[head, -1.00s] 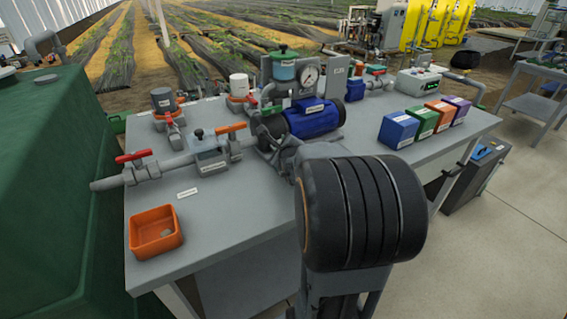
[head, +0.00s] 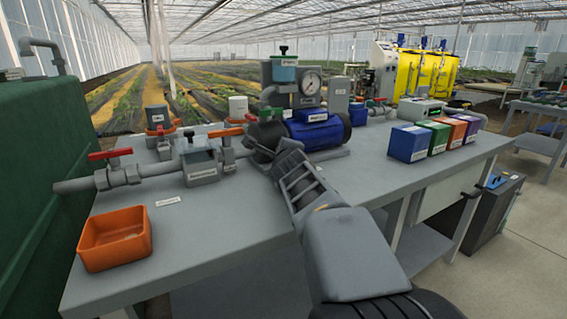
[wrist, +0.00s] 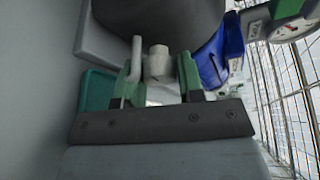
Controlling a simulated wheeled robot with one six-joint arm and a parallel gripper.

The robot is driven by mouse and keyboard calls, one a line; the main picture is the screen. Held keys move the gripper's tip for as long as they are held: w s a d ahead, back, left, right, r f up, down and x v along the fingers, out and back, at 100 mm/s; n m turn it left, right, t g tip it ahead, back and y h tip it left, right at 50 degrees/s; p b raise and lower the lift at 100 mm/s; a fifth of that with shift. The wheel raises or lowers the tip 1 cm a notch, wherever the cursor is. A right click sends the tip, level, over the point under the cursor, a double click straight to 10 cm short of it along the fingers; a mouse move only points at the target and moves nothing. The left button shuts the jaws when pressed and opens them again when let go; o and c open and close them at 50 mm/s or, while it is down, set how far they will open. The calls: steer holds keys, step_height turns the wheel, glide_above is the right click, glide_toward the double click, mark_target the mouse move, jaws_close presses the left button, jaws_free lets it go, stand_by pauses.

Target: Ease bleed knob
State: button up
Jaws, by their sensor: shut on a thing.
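In the wrist view, a pale knob (wrist: 158,62), which appears to be the bleed knob, sits at the front of a dark rounded housing (wrist: 160,16). My gripper (wrist: 160,76) has its green fingers on both sides of the knob and is shut on it. In the head view, my arm reaches to the dark front end of the blue pump (head: 318,128). The knob and my fingertips are hidden there behind my wrist.
The grey bench (head: 215,245) holds an orange tray (head: 115,240) and a pipe with a red-handled valve (head: 110,154) to the left. A blue box (head: 408,143) and other coloured boxes stand to the right. A pressure gauge (head: 310,84) rises behind the pump.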

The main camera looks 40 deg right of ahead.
stand_by(0.4)
steer(key=o, duration=0.9)
